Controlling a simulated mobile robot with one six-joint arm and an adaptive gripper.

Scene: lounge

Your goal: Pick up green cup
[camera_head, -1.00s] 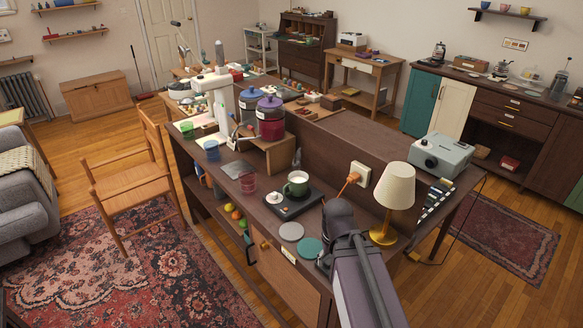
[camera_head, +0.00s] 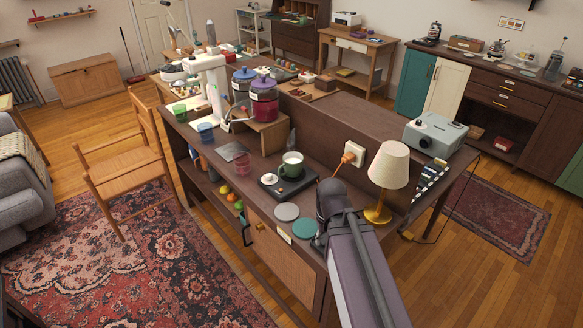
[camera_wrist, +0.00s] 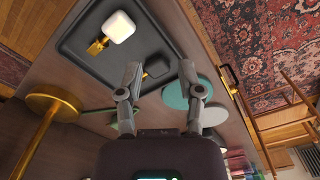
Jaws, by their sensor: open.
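A bright green cup (camera_head: 179,112) stands at the desk's far left end. My arm reaches in from the bottom of the head view, its dark joint to the right of the tray; the fingers are not clear there. In the wrist view my gripper (camera_wrist: 160,82) is open, with nothing gripped between its fingers. It is over the desk near a dark tray (camera_wrist: 90,62) and a teal disc (camera_wrist: 185,97). I cannot make out either green cup in the wrist view.
A lamp (camera_head: 388,168) with a brass base stands right of my arm. Grey (camera_head: 287,212) and teal (camera_head: 305,228) discs lie in front of the tray. Blue (camera_head: 205,132) and pink (camera_head: 241,162) cups stand left.

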